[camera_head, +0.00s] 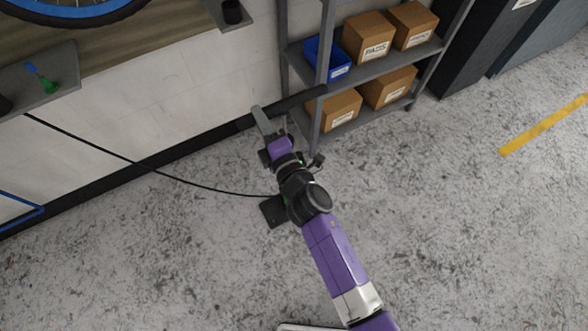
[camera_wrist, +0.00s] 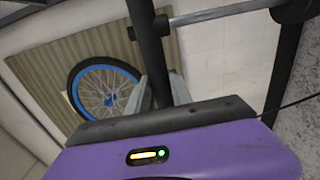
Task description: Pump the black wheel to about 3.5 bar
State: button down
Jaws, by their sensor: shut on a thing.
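My gripper (camera_head: 264,120) reaches down near the wall base; in the wrist view its grey fingers (camera_wrist: 162,88) are shut on a black bar, which looks like the pump handle (camera_wrist: 148,45). A grey rod (camera_wrist: 222,12) runs crosswise from that bar to a dark cylinder (camera_wrist: 292,11), probably the pump barrel. A dark flat foot (camera_head: 272,211) shows on the floor beside my arm, and a black hose (camera_head: 160,172) runs left from it to a wall shelf. A wheel with blue rim (camera_head: 70,12) and black tyre hangs on the wall; it also shows in the wrist view (camera_wrist: 105,92). No pressure reading is legible.
A grey rack (camera_head: 368,68) with several cardboard boxes (camera_head: 370,38) and a blue bin (camera_head: 328,62) stands close right of my gripper.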

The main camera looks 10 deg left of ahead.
notch_tip(320, 180, down, 12)
jog(key=b, duration=1)
jog(key=shift+f, duration=0.15)
jog(key=c, duration=1.6)
grip_release()
jog(key=shift+s+f+b, duration=0.1)
jog(key=shift+f+b, duration=0.05)
jog(key=shift+b, duration=0.3)
jog(key=o, duration=0.7)
jog(key=shift+r+p, duration=0.3)
jog(key=shift+o, duration=0.5)
jog(key=shift+r, duration=0.1)
jog(key=shift+r, duration=0.1)
jog(key=p+v, duration=0.3)
jog(key=v, duration=0.5)
jog(key=shift+s+d+p, duration=0.25)
jog(key=shift+d+p, duration=0.05)
jog(key=shift+d, duration=0.05)
